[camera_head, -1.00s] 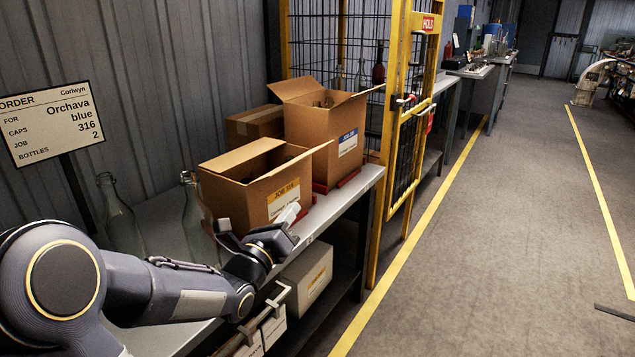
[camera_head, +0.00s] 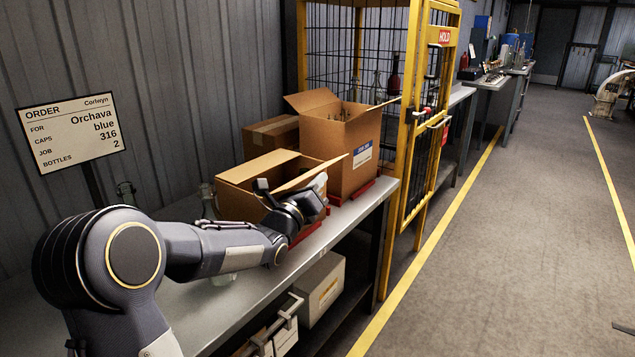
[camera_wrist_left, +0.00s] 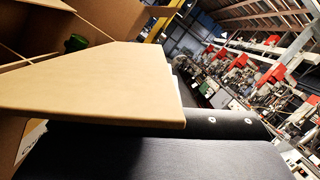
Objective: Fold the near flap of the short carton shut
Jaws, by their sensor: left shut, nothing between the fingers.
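The short carton (camera_head: 238,201) is an open brown cardboard box on the bench, in front of the taller carton. One flap (camera_head: 312,173) sticks out obliquely from its right side, above my left gripper (camera_head: 319,182). My left gripper is shut and empty, at the carton's near right side, close under that flap; I cannot tell whether they touch. In the left wrist view a large cardboard flap (camera_wrist_left: 95,88) fills the left and middle, above the dark gripper parts, and hides the fingertips. My right gripper is not in view.
The taller open carton (camera_head: 345,140) with a blue label stands behind, on a red base. A closed carton (camera_head: 270,134) sits beside it near the wall. The yellow cage gate (camera_head: 428,140) is to the right. White boxes (camera_head: 322,288) lie under the bench (camera_head: 345,225).

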